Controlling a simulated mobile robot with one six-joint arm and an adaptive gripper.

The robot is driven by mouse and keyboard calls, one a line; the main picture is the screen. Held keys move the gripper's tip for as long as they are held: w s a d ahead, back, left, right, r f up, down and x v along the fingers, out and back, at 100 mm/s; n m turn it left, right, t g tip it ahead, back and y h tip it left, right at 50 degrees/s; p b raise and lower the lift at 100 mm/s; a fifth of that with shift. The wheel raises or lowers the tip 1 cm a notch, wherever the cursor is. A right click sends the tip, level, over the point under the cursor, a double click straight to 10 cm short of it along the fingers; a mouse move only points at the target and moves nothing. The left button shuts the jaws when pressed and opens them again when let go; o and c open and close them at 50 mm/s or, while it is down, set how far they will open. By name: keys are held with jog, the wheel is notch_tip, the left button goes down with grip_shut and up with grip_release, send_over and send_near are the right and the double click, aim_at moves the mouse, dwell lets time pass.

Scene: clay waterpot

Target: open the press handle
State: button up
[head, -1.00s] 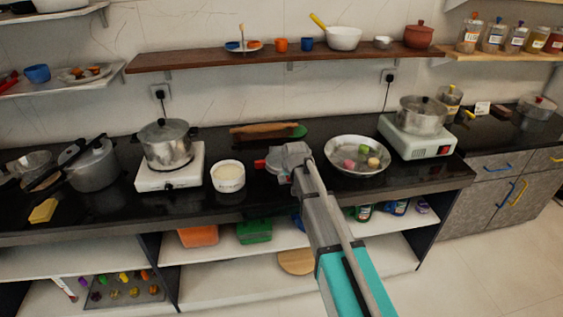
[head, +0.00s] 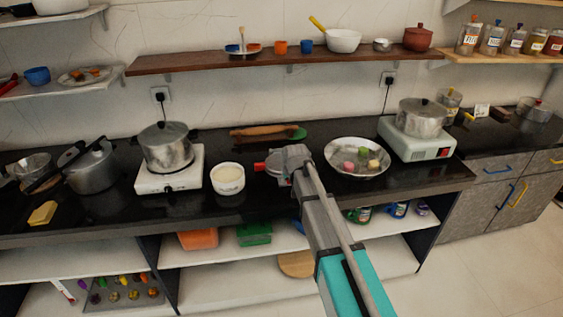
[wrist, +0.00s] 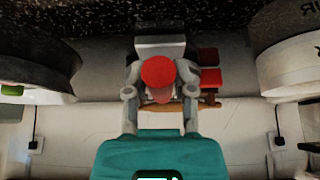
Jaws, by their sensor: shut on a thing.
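The press (head: 271,169) is a small grey metal piece with red parts on the black counter, between the white tub and the metal plate. A red end (head: 259,166) sticks out on its left. My arm reaches over it from the front and hides much of it. In the wrist view, the press handle (wrist: 158,71) shows a round red end between my fingers. My gripper (wrist: 160,92) is shut on it; it also shows in the head view (head: 296,163). A second red piece (wrist: 209,77) sits just right of the fingers in the wrist view.
A white tub (head: 228,180) stands close left of the press. A metal plate (head: 357,157) with several small balls is close right. A rolling pin (head: 258,131) lies behind. A pot on a stove (head: 167,150) stands farther left.

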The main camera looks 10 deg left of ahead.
jog(key=shift+r, duration=0.15)
jog(key=shift+w+a+r+p, duration=0.1)
jog(key=shift+w+r+p, duration=0.1)
jog(key=shift+r+p, duration=0.65)
jog(key=shift+w+a+r+p, duration=0.1)
jog(key=shift+w+r+p, duration=0.1)
jog(key=shift+r+p, duration=0.65)
jog(key=shift+w+r+p, duration=0.25)
jog(key=shift+r+p, duration=0.35)
jog(key=shift+p, duration=0.15)
jog(key=shift+w+a+r+p, duration=0.1)
jog(key=shift+w+r+p, duration=0.1)
jog(key=shift+r+p, duration=0.35)
jog(key=shift+w+a+r+p, duration=0.1)
jog(key=shift+w+r+p, duration=0.1)
jog(key=shift+r+p, duration=0.3)
jog(key=shift+w+a+r+p, duration=0.1)
jog(key=shift+w+r+p, duration=0.3)
jog(key=shift+r+p, duration=0.3)
jog(key=shift+w+a+r+p, duration=0.1)
jog(key=shift+w+r+p, duration=0.3)
jog(key=shift+r+p, duration=0.3)
jog(key=shift+w+r, duration=0.1)
